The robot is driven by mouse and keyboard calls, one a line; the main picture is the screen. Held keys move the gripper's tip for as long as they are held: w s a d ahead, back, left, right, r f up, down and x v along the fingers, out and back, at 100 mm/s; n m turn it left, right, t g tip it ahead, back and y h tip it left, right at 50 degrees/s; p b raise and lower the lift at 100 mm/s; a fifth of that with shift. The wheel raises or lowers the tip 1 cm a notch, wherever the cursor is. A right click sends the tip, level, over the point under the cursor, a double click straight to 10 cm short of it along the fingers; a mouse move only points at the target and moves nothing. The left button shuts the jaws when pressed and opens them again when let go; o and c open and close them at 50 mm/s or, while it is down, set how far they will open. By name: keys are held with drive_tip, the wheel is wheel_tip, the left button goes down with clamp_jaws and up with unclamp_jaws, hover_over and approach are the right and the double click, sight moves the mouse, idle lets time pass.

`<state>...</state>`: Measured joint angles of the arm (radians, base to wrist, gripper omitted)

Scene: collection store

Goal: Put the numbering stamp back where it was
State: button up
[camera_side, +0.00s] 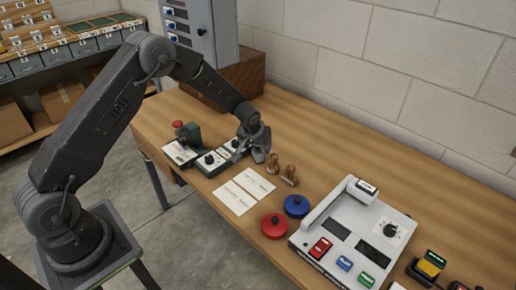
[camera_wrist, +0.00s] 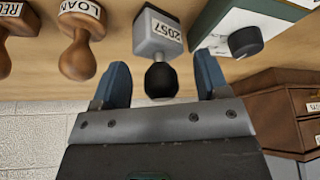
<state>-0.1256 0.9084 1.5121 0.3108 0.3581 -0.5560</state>
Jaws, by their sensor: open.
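The numbering stamp (camera_wrist: 157,38) has a grey body labelled 2057 and a round black knob. In the wrist view it is ahead of my gripper (camera_wrist: 160,66), with its knob between the two blue-grey fingers. There is a visible gap on each side, so the fingers are open and not closed on it. In the side view my gripper (camera_side: 258,152) is low over the table, between the dial boxes and the wooden stamps. I cannot make out the numbering stamp there; the gripper seems to hide it.
Wooden-handled stamps (camera_side: 290,175), one marked LOAN (camera_wrist: 82,50), stand close on one side. A green box with a black knob (camera_wrist: 245,42) is close on the other. White cards (camera_side: 233,197), red (camera_side: 274,226) and blue (camera_side: 296,205) round pads and a white console (camera_side: 370,215) lie nearer.

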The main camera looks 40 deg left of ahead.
drive_tip(key=s+d+r, duration=0.1)
drive_tip(key=s+r, duration=0.2)
drive_tip(key=r, duration=0.4)
drive_tip(key=s+d+r+m, duration=0.1)
drive_tip(key=s+d+r, duration=0.1)
drive_tip(key=s+r, duration=0.3)
drive_tip(key=s+d+r, duration=0.1)
drive_tip(key=s+r, duration=0.1)
drive_tip(key=r, duration=0.6)
drive_tip(key=s+d+r+m, duration=0.1)
drive_tip(key=s+r, duration=0.2)
drive_tip(key=s, duration=0.5)
drive_tip(key=s+d+r+m+t+h, duration=0.1)
drive_tip(key=s+d+r, duration=0.1)
drive_tip(key=s, duration=0.6)
drive_tip(key=s+d+r+m, duration=0.1)
drive_tip(key=s+d+r, duration=0.1)
drive_tip(key=s, duration=0.7)
drive_tip(key=shift+r+m+t+h, duration=0.3)
drive_tip(key=shift+r+h, duration=0.1)
drive_tip(key=shift+r, duration=0.5)
